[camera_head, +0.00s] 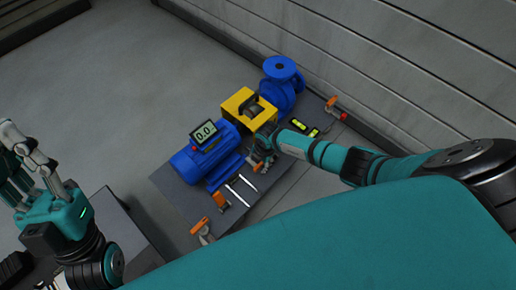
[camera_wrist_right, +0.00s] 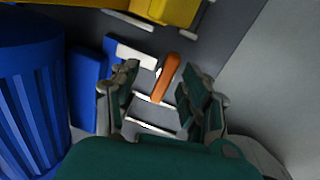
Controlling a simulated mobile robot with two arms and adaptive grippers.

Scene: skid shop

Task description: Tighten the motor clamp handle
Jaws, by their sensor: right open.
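The blue motor (camera_head: 200,163) lies on a grey skid plate, with a small screen reading 0.0 (camera_head: 204,132) above it. It also shows at the left of the right wrist view (camera_wrist_right: 30,85). My right gripper (camera_head: 262,156) is beside the motor, near the yellow guard. In the right wrist view, my right gripper (camera_wrist_right: 157,95) is open, and an orange clamp handle (camera_wrist_right: 169,72) shows between its fingers, without clear contact. Other orange handles (camera_head: 220,199) are at the skid's near end. My left gripper (camera_head: 40,160) is at the far left, open and empty, away from the skid.
A yellow guard (camera_head: 236,101) and a blue pump (camera_head: 281,82) stand behind the motor. Another orange handle (camera_head: 332,101) is at the skid's right edge, near a yellow-green level (camera_head: 299,124). A grey wall (camera_head: 400,70) runs behind. Floor at the upper left is clear.

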